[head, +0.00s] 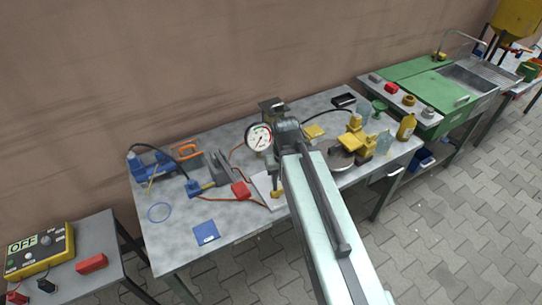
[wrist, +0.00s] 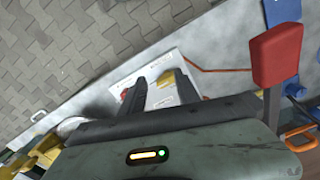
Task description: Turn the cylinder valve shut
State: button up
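My gripper (wrist: 160,80) shows in the wrist view with its two dark fingers apart and nothing seen clamped between them. It points down over a white plate (wrist: 158,103) on the bench. In the head view my arm covers much of this spot; a brass-coloured fitting (head: 276,192) shows at the white plate (head: 264,184), just below my wrist. A round pressure gauge (head: 259,137) shows left of my wrist. I cannot tell for sure which part is the cylinder valve.
The grey bench (head: 185,240) carries a red block (head: 241,190), a blue vise-like tool (head: 152,163), a blue pad (head: 205,232) and a yellow device (head: 355,140). A panel marked OFF (head: 37,250) is at left.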

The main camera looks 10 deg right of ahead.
jog(key=w+n, duration=0.1)
jog(key=w, duration=0.4)
jog(key=w+n, duration=0.1)
jog(key=w, duration=0.4)
jog(key=w+n, duration=0.1)
jog(key=w, duration=0.3)
jog(key=shift+w+d+r+n, duration=0.25)
jog(key=shift+w+d+n, duration=0.05)
jog(key=shift+w+d, duration=0.1)
jog(key=shift+s+f, duration=0.1)
jog(key=shift+f, duration=0.35)
notch_tip(320, 180, down, 7)
jog(key=b, duration=0.7)
jog(key=shift+b, duration=0.3)
grip_shut()
